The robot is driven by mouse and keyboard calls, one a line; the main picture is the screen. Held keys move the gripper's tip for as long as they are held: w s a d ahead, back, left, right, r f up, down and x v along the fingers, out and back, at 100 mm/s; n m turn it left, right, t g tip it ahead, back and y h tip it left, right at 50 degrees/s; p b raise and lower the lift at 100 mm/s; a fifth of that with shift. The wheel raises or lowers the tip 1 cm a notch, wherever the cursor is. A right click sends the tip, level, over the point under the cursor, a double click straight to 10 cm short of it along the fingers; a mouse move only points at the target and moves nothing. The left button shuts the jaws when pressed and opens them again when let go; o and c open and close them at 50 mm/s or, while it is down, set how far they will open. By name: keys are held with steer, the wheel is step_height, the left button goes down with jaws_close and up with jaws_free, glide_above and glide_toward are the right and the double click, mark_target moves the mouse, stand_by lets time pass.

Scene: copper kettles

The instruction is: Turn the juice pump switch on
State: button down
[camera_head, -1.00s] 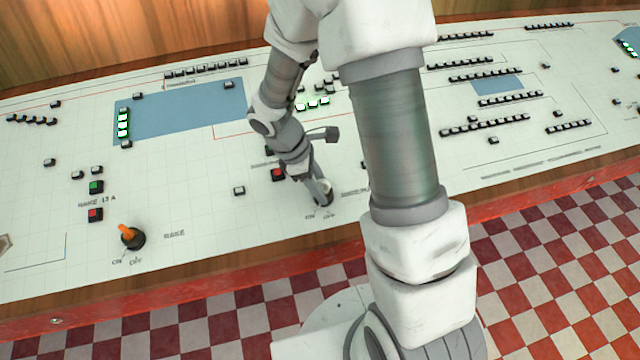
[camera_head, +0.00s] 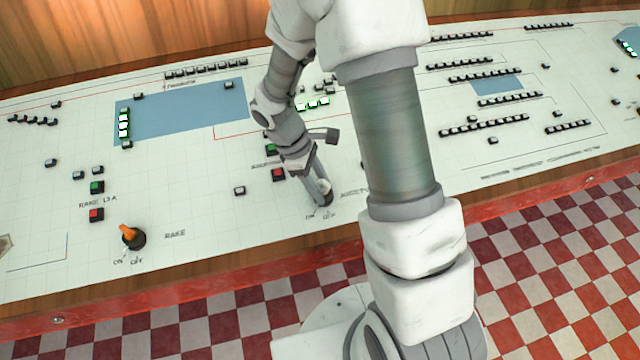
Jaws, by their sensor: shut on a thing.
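My gripper (camera_head: 320,188) is down at the panel, right of the red button, with its fingers shut on a switch knob (camera_head: 326,199) that stands above an ON/OFF marking. Most of the knob is hidden by the fingers, so I cannot tell clearly which way it points. The label beside it is partly covered and too blurred to read fully. The control panel (camera_head: 200,200) is white with a grid and slopes toward me.
An orange-handled switch (camera_head: 131,236) labelled RAKE stands at the left. A red button (camera_head: 278,174) and a green button (camera_head: 271,149) are left of my gripper. My upper arm hides part of the panel. A red-and-white checked floor (camera_head: 560,270) lies in front.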

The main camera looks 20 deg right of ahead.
steer(key=shift+c, duration=1.7)
jaws_free()
steer(key=p+v, duration=0.2)
steer(key=v, duration=1.5)
steer(key=shift+r, duration=0.25)
steer(key=s+d+r+m+t+y, duration=0.2)
steer(key=s+d+r+m+t, duration=0.1)
steer(key=s+r+m, duration=0.3)
steer(key=s+d+r+m+t+y, duration=0.2)
steer(key=s+r+m, duration=0.4)
steer(key=s, duration=0.5)
steer(key=d+r+t, duration=0.1)
steer(key=t, duration=0.1)
steer(key=shift+s+d+r+t, duration=0.25)
steer(key=shift+s+t, duration=0.05)
steer(key=shift+t, duration=0.1)
